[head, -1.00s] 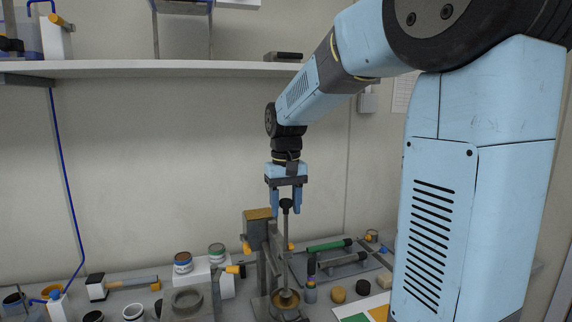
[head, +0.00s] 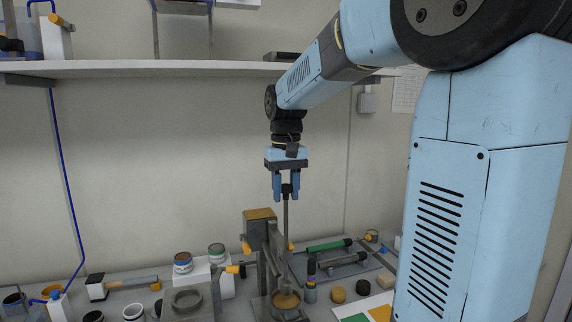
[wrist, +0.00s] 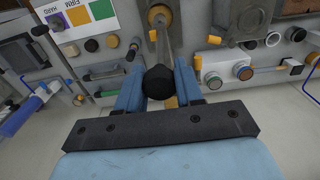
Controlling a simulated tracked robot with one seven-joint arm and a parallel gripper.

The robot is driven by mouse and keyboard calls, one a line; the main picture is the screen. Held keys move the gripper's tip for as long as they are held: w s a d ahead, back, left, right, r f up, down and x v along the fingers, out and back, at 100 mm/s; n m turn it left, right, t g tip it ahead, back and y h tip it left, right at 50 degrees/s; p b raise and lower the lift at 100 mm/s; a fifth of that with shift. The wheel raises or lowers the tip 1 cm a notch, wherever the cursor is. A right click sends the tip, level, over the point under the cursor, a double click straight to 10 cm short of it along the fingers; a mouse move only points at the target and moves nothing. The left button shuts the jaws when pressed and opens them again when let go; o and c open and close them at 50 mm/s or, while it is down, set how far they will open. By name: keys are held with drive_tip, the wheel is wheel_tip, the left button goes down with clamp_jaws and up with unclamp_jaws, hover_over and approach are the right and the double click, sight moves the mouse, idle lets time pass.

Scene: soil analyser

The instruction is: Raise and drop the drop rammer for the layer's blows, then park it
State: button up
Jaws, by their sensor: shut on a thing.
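The drop rammer (head: 286,228) stands upright as a thin grey rod with a dark knob at its top. My gripper (head: 286,196) points straight down and is shut on the rammer just at that knob, with a blue finger on each side. In the wrist view the black knob of the rammer (wrist: 160,82) sits between the fingers, and its rod runs away towards a yellowish round area. The rod's lower end reaches down to the round mould (head: 287,313) on the bench, which shows a tan surface inside. The exact gap between rammer foot and that surface cannot be told.
A grey stand with a tan top (head: 259,214) rises close left of the rod. A shelf (head: 150,68) runs along the wall above. Two jars (head: 183,262), a brush (head: 130,283) and green- and black-handled tools (head: 330,245) lie around on the bench.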

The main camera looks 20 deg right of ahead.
drive_tip(key=shift+r, duration=2)
drive_tip(key=o, duration=1.1)
drive_tip(key=shift+r, duration=0.1)
drive_tip(key=shift+r, duration=1.4)
